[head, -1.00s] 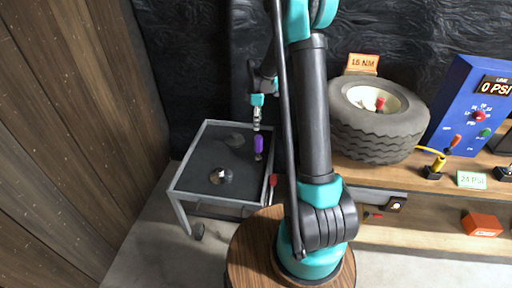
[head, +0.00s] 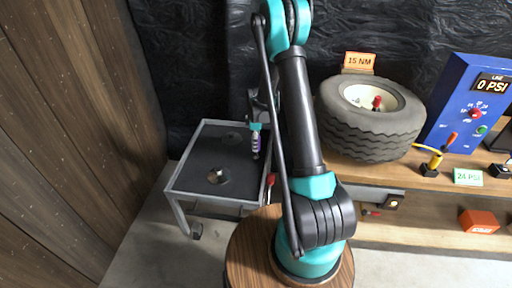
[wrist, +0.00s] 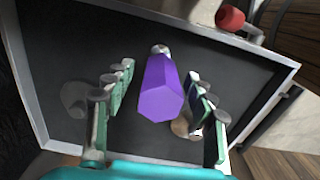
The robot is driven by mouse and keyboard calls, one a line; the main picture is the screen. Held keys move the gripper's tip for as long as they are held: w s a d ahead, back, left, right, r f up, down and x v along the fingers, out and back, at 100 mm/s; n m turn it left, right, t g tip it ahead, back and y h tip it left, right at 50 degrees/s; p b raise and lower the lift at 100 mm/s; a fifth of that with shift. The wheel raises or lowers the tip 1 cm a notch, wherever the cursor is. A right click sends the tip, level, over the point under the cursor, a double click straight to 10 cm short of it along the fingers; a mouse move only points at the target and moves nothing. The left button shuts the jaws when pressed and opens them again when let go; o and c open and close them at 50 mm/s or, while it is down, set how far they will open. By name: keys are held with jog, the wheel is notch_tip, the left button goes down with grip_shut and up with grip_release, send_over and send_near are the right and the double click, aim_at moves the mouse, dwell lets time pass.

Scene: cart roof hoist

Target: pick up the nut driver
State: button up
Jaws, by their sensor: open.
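The nut driver (wrist: 160,90) has a purple faceted handle and stands upright on the cart's dark top. In the wrist view its handle end faces the camera, between the two fingers of my gripper (wrist: 160,105). The fingers are open, with a gap on both sides of the handle. In the head view my gripper (head: 256,140) is lowered around the nut driver (head: 256,146), which shows only partly between the fingers. Its lower end is mostly hidden.
The cart (head: 190,195) has a raised pale rim and a red-ended handle (head: 271,180). A round metal piece (head: 217,176) lies on its top. A tire (head: 370,130) and a blue gauge box (head: 465,105) stand on the wooden bench at the right.

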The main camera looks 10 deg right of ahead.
jog(key=shift+f, duration=0.15)
grip_shut()
dwell(0.4)
